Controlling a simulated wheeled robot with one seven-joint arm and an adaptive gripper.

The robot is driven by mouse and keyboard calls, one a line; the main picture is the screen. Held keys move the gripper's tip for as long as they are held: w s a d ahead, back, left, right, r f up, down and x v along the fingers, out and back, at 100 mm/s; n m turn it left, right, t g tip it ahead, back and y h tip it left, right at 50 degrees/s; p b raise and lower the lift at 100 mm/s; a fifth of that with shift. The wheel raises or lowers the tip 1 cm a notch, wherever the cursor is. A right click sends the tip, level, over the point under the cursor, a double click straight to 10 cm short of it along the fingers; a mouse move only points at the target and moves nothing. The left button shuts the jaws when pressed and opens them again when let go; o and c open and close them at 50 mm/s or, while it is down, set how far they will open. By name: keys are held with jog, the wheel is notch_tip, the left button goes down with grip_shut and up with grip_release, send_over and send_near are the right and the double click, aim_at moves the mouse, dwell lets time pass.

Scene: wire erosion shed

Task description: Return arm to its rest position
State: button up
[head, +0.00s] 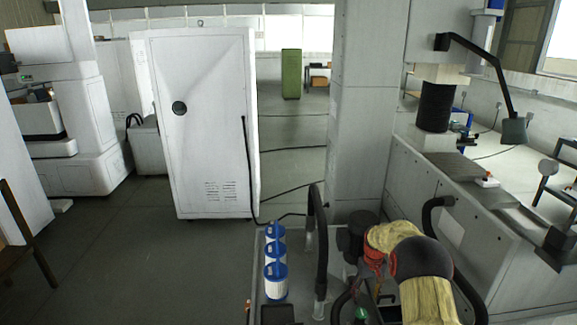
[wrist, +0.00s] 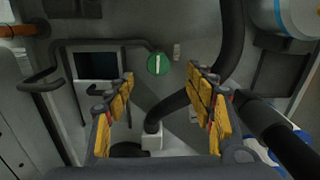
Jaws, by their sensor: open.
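My gripper (wrist: 162,84) shows in the wrist view, with its two yellow-padded fingers spread wide apart. It is open, and nothing is between the fingers. Beyond the fingertips is a round green disc (wrist: 158,63) with a white mark on a grey surface. I see no contact between the fingers and it. In the head view my arm, with yellow and dark parts, is folded low at the right, in front of the grey machine. My gripper cannot be made out clearly there.
Blue-and-white canisters (head: 275,281) stand in a row left of my arm. A black curved tube (head: 319,240) rises beside them. A white cabinet (head: 200,120) stands ahead, with a grey machine (head: 440,205) at the right.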

jog(key=s+a+m+g, duration=0.1)
jog(key=s+a, duration=0.1)
jog(key=s, duration=0.5)
jog(key=s+a+r+t, duration=0.2)
jog(key=s+a+r, duration=0.2)
jog(key=s+r, duration=0.8)
jog(key=s+a+r+t, duration=0.2)
jog(key=s+a+r, duration=0.2)
jog(key=s+r, duration=0.7)
jog(key=s+a+r+t, duration=0.3)
jog(key=s+a+r, duration=0.2)
jog(key=s+r, duration=0.7)
jog(key=s, duration=0.2)
jog(key=shift+s+r, duration=0.35)
jog(key=shift+c, duration=0.5)
